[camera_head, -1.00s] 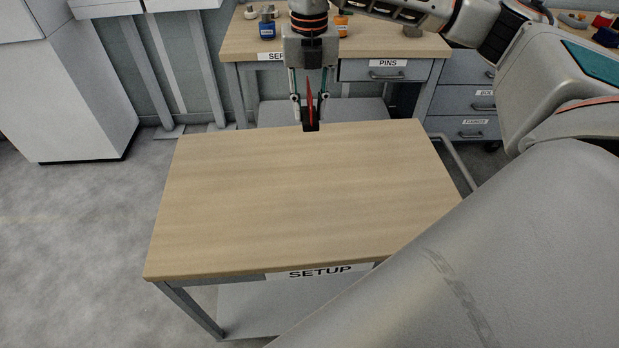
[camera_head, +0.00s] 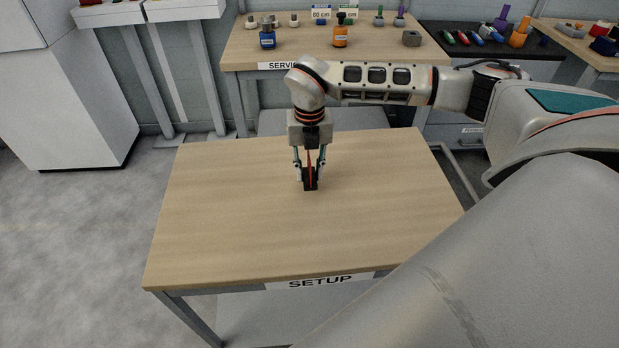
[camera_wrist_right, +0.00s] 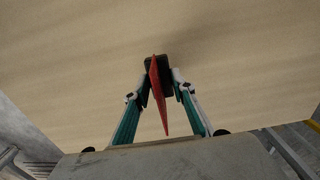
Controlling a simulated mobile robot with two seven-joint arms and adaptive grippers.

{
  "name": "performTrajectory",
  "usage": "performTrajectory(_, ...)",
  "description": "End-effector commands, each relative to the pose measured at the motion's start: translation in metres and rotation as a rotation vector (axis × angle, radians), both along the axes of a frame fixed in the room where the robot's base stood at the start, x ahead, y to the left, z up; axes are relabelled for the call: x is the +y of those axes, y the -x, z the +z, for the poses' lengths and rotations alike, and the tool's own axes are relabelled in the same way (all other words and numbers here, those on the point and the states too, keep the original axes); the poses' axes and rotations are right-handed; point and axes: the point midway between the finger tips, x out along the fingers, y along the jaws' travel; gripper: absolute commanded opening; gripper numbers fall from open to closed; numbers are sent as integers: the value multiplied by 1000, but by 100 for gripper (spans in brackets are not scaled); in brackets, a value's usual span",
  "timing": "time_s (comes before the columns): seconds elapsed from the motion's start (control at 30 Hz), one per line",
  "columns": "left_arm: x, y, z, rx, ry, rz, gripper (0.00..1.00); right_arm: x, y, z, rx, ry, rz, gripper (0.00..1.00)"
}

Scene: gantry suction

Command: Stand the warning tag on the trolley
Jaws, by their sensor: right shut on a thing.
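The warning tag (camera_head: 310,168) is a thin red plate on a black base, seen nearly edge-on. My right gripper (camera_head: 310,176) is shut on it and holds it upright over the trolley (camera_head: 220,220), a wood-topped table labelled SETUP. In the right wrist view the red tag (camera_wrist_right: 159,95) stands between the two fingers (camera_wrist_right: 160,88), with its black base beyond the fingertips. Whether the base touches the trolley top I cannot tell. My left gripper is not in view.
The trolley top is otherwise bare. A white cabinet (camera_head: 60,95) stands at the left. My right arm covers the lower right.

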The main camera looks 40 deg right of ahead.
Motion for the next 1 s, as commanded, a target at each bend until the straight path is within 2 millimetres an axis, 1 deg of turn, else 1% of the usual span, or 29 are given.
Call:
performTrajectory(0.03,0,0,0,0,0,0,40,0,1,-9,5,1,-1,2)
performTrajectory(0.1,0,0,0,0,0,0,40,0,1,-20,4,1,-2,2)
performTrajectory(0.2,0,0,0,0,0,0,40,0,1,-30,1,0,0,2)
performTrajectory(0.47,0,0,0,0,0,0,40,0,0,-31,0,1,0,2)
performTrajectory(0.6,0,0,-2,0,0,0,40,0,0,-35,1,0,0,2)
performTrajectory(0.63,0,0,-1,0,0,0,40,0,0,-35,1,0,0,32)
performTrajectory(0.67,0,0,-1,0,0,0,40,0,0,-34,1,0,0,40)
performTrajectory(0.7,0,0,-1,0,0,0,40,0,0,-34,1,0,0,41)
performTrajectory(1.0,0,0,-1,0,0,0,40,0,0,-33,1,0,0,41)
